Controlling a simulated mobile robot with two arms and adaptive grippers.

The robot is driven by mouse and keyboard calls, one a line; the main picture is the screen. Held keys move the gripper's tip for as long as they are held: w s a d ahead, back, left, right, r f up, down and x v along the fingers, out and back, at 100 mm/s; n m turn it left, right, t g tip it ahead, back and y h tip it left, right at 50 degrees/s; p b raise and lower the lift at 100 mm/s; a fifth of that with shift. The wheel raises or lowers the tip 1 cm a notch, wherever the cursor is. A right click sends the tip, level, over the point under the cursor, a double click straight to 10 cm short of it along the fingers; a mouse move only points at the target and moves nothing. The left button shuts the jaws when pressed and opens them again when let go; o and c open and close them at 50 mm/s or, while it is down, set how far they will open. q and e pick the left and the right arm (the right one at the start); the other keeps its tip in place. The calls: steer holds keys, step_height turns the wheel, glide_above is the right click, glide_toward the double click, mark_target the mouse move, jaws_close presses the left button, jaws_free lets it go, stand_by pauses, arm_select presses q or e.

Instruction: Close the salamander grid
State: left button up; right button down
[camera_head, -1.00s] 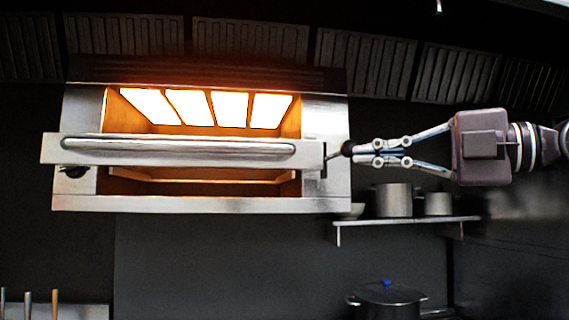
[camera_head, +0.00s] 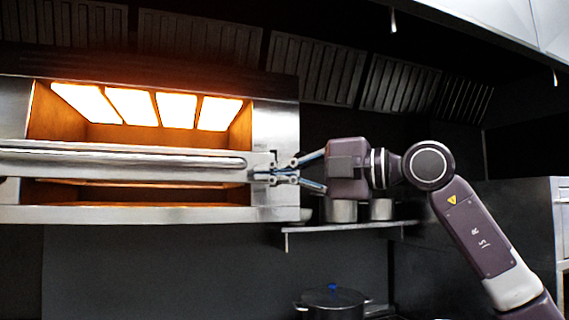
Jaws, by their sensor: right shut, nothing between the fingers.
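The salamander (camera_head: 273,125) is a steel wall grill on the left, with glowing heating panels (camera_head: 178,110) in its open cavity. Its grid has a broad steel front with a long bar handle (camera_head: 120,160) that crosses in front of the cavity and stands out from the body. The grid's left end is cut off by the picture edge. My right gripper (camera_head: 254,172) is shut and empty, with its fingertips at the right end of the grid front. I cannot tell whether they touch it. The dark knob by the grid's right end is hidden. My left gripper is not in view.
A narrow shelf (camera_head: 350,226) with pots (camera_head: 341,211) is below my right gripper. A lidded pot (camera_head: 334,298) with a blue knob stands lower down. Vent panels (camera_head: 318,67) run above the salamander. A steel cabinet (camera_head: 560,225) is at the right edge.

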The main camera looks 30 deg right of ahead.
steer(key=shift+w+d, duration=0.15)
steer(key=shift+w, duration=0.4)
steer(key=shift+w+r+p, duration=0.1)
steer(key=shift+w+p, duration=0.25)
steer(key=shift+p, duration=0.05)
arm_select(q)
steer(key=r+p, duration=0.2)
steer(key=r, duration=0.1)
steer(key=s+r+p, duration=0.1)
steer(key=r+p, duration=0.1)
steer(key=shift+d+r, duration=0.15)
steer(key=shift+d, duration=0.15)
arm_select(e)
steer(key=w+d, duration=0.1)
steer(key=w, duration=0.6)
steer(key=shift+w, duration=0.35)
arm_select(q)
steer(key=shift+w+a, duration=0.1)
arm_select(e)
steer(key=shift+d, duration=0.1)
